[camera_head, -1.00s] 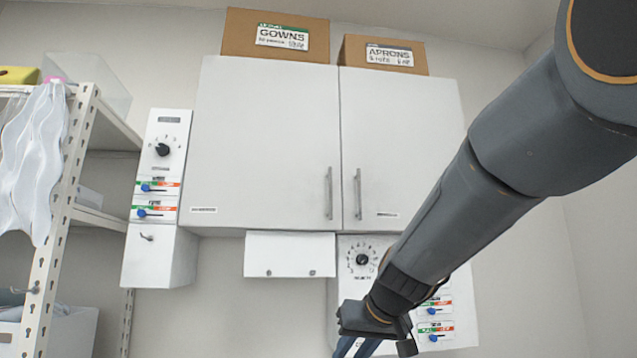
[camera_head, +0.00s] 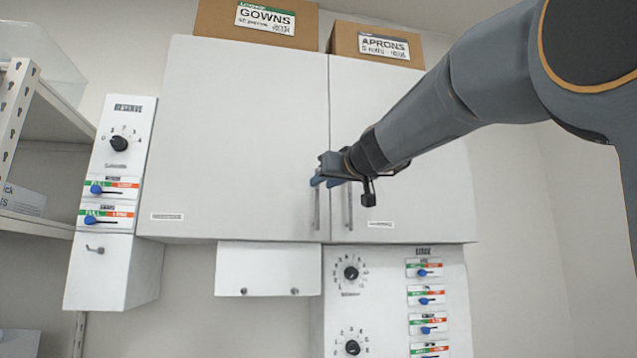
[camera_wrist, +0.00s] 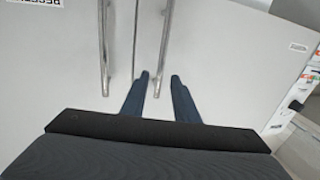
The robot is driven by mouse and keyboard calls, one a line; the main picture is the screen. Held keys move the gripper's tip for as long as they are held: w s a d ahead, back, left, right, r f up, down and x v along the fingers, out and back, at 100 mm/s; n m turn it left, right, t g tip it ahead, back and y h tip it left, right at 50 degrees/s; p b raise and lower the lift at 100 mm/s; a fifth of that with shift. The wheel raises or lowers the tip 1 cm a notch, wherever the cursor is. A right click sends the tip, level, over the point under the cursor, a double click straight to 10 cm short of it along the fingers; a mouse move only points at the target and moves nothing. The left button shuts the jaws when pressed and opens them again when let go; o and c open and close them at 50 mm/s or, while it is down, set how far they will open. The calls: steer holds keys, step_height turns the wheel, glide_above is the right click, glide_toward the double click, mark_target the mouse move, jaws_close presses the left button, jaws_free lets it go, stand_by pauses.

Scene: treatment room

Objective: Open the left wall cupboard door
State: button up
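The left wall cupboard door (camera_head: 240,130) is white and shut flush beside the right door (camera_head: 420,190). Its upright metal bar handle (camera_head: 317,212) is near its right edge, with the top hidden behind my gripper (camera_head: 322,181). In the wrist view, which looks upside down, this is the right-hand handle (camera_wrist: 164,45). My gripper (camera_wrist: 160,77) is open there, one finger on each side of that handle's end in the picture. I cannot tell whether the fingers touch the handle or how deep they reach.
The right door's handle (camera_head: 349,208) is close beside. A dial panel (camera_head: 350,310) and a white box (camera_head: 268,270) are below the cupboard. Another control panel (camera_head: 118,165) stands at its left, beyond it a shelf rack (camera_head: 45,110). Gowns (camera_head: 257,28) and aprons boxes (camera_head: 375,45) sit on top.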

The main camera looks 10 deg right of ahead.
steer(key=p+x, duration=0.1)
steer(key=x, duration=0.2)
steer(key=shift+w, duration=0.1)
jaws_close()
